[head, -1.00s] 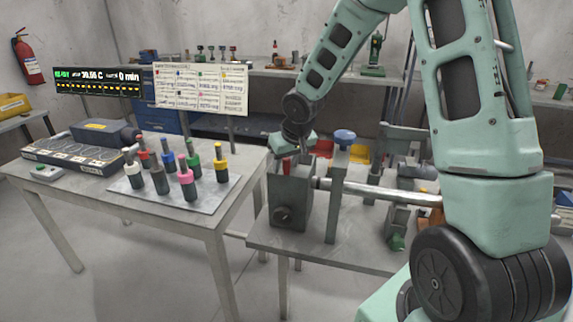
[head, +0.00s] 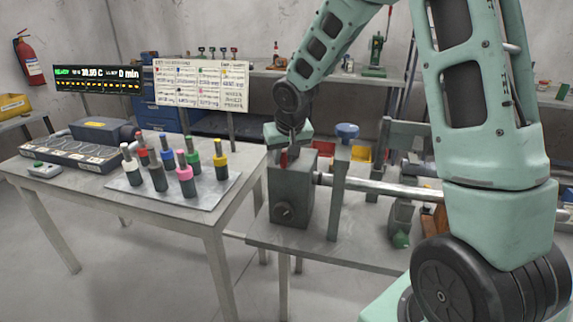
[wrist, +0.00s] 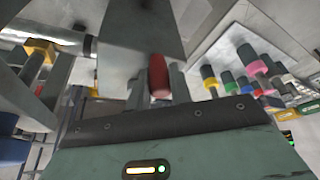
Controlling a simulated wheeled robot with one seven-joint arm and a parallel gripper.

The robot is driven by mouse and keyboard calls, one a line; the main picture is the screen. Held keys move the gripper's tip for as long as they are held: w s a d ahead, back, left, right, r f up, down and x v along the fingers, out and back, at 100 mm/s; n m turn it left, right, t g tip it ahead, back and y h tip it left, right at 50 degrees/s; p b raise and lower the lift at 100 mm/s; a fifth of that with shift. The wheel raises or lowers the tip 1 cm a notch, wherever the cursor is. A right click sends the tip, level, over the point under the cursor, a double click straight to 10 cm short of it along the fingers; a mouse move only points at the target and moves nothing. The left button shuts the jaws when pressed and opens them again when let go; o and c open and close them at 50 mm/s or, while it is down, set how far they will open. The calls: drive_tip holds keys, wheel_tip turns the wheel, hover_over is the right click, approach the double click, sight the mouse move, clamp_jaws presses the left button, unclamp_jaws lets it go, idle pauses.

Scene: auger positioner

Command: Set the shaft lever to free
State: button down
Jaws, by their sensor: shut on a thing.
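The red shaft lever (head: 283,160) stands on top of the grey box (head: 290,200) at the left end of the metal shaft (head: 390,191). My gripper (head: 284,150) reaches down onto it from above. In the wrist view the red lever (wrist: 158,77) sits between the two fingers of my gripper (wrist: 159,84), which are shut on it. The lever's lower part is hard to make out. Any marking for its positions is not readable.
Left of the box, a table carries a plate (head: 208,200) with several coloured-top pegs. An upright bracket (head: 337,195) and a blue knob (head: 347,131) are close to the right of the box.

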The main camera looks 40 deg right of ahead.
drive_tip(key=b, duration=0.1)
drive_tip(key=w+m+b, duration=0.1)
drive_tip(key=b, duration=0.1)
drive_tip(key=shift+w+a+f+m+h, duration=0.15)
drive_tip(key=shift+a+f+m+h, duration=0.15)
drive_tip(key=shift+a+f, duration=0.05)
drive_tip(key=shift+w+a+r+m+h+b, duration=0.15)
drive_tip(key=shift+w+m+h+b, duration=0.35)
drive_tip(key=shift+m+b, duration=0.55)
drive_tip(key=shift+w+m+g+b, duration=0.4)
drive_tip(key=shift+w+m+b, duration=0.2)
drive_tip(key=shift+m, duration=0.25)
drive_tip(key=m, duration=0.1)
drive_tip(key=w+m+h, duration=0.1)
drive_tip(key=shift+w+r+m+g, duration=0.25)
drive_tip(key=shift+w+m+g, duration=0.05)
drive_tip(key=shift+m+g, duration=0.1)
drive_tip(key=shift+w+d+m+g+h+p, duration=0.15)
drive_tip(key=shift+w+d+m+g+p, duration=0.55)
drive_tip(key=shift+m, duration=0.65)
drive_tip(key=shift+w+d+m+g+h+p, duration=0.1)
drive_tip(key=shift+w+d+m+g+p, duration=0.2)
drive_tip(key=shift+w+m+p, duration=0.6)
drive_tip(key=shift+w+d+m+g+h+p, duration=0.15)
drive_tip(key=shift+w+d+m+g+p, duration=0.35)
drive_tip(key=shift+m+p, duration=0.85)
drive_tip(key=shift+s+m+b, duration=0.1)
drive_tip(key=shift+m+b, duration=0.3)
drive_tip(key=shift+m, duration=0.1)
